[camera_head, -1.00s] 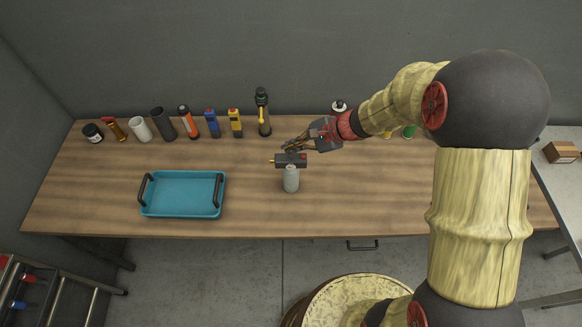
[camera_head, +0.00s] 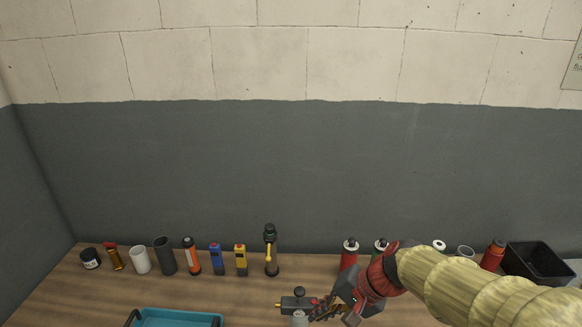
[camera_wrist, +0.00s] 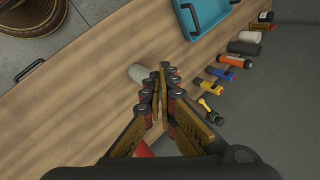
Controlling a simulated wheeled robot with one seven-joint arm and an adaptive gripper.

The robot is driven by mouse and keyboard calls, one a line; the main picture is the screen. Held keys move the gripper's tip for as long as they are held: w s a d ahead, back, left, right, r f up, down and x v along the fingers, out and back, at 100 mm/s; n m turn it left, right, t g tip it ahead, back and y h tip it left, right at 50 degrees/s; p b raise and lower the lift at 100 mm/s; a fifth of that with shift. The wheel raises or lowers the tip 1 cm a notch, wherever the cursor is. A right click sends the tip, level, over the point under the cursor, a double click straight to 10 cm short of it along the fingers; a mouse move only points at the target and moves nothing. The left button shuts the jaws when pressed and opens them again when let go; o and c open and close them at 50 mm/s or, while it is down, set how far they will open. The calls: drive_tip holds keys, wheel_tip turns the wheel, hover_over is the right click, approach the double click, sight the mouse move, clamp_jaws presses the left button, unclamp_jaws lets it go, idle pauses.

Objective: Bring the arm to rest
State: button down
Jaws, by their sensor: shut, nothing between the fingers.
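My arm reaches in from the right over the wooden table (camera_head: 90,290). My gripper (camera_head: 318,312) is low in the head view, just right of a small torch-like tool (camera_head: 296,303) with a dark head and a pale canister. The view's bottom edge cuts the canister off. In the wrist view the fingers of my gripper (camera_wrist: 162,72) are together with nothing between them. The pale canister (camera_wrist: 142,74) shows just left of the fingertips; whether they touch cannot be told.
Along the back stand a black jar (camera_head: 90,258), a white cup (camera_head: 140,260), an orange-black cylinder (camera_head: 191,256), a black-yellow tool (camera_head: 270,250) and others. A blue tray (camera_wrist: 207,14) lies left.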

drive_tip(key=s+d+n+t+h+b, duration=0.2)
drive_tip(key=s+d+n+h+b, duration=0.3)
drive_tip(key=s+d, duration=0.7)
drive_tip(key=s+b, duration=0.2)
drive_tip(key=shift+f+n+t+h+b, duration=0.35)
drive_tip(key=shift+n+t+h+b, duration=0.05)
idle(0.8)
